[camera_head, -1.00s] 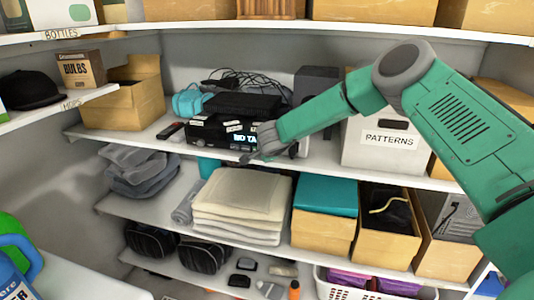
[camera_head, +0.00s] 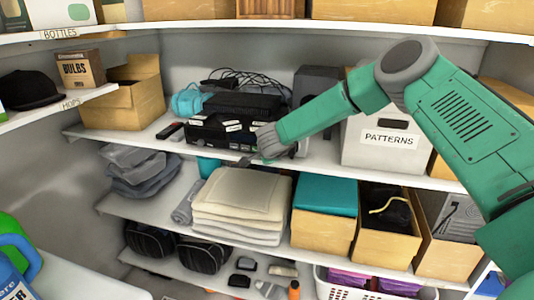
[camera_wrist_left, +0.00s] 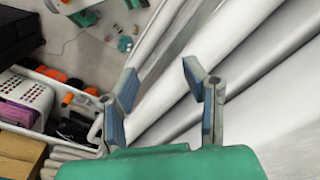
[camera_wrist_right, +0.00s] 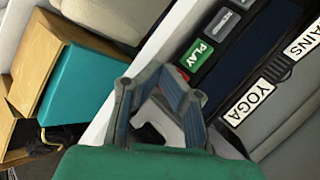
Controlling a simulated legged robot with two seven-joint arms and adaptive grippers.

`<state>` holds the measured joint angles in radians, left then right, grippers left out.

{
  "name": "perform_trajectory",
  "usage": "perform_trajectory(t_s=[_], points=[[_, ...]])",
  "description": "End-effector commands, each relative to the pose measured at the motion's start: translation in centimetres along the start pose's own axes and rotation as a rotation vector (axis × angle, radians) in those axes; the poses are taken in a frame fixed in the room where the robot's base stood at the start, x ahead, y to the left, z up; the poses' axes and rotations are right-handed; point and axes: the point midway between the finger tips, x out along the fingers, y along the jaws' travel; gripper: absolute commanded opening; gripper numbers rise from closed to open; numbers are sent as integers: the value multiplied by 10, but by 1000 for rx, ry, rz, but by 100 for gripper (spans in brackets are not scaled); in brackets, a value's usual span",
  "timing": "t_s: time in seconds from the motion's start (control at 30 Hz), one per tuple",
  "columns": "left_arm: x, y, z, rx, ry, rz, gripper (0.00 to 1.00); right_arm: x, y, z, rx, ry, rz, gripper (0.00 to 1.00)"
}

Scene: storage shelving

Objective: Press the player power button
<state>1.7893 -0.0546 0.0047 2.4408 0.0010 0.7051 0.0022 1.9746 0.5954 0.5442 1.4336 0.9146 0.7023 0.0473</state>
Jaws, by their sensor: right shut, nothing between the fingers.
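The black player (camera_head: 207,131) sits on the middle shelf with small white labels on it, and its front display is dark. In the right wrist view its dark front panel (camera_wrist_right: 238,68) shows a green PLAY label (camera_wrist_right: 196,56) beside a grey label. I cannot make out which button is the power button. My right gripper (camera_head: 248,160) is shut and empty, just in front of the player's lower right front. In the right wrist view the fingers (camera_wrist_right: 163,82) are close beside the PLAY end; contact is unclear. My left gripper (camera_wrist_left: 160,73) is open and empty, away from the player.
A PATTERNS box (camera_head: 383,150) stands right of the player, behind my right arm. A cardboard box (camera_head: 125,98) stands to its left. Folded cream cloths (camera_head: 240,203) and a teal-topped box (camera_head: 325,197) fill the shelf below. A white basket (camera_wrist_left: 28,98) shows in the left wrist view.

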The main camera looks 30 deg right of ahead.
Motion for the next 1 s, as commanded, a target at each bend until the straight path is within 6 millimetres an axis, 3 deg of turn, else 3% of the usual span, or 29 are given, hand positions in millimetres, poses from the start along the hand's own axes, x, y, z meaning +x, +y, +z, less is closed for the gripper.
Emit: perform_trajectory(t_s=[0.27, 0.7, 1.0], points=[[0, 0, 0, 0, 0, 0, 40, -2, 1, 2, -1, -1, 0, 0], [3, 0, 0, 0, 0, 0, 40, -31, 22, 24, -1, -1, 0, 0], [4, 0, 0, 0, 0, 0, 40, -35, 25, 26, 0, -1, -1, 0]])
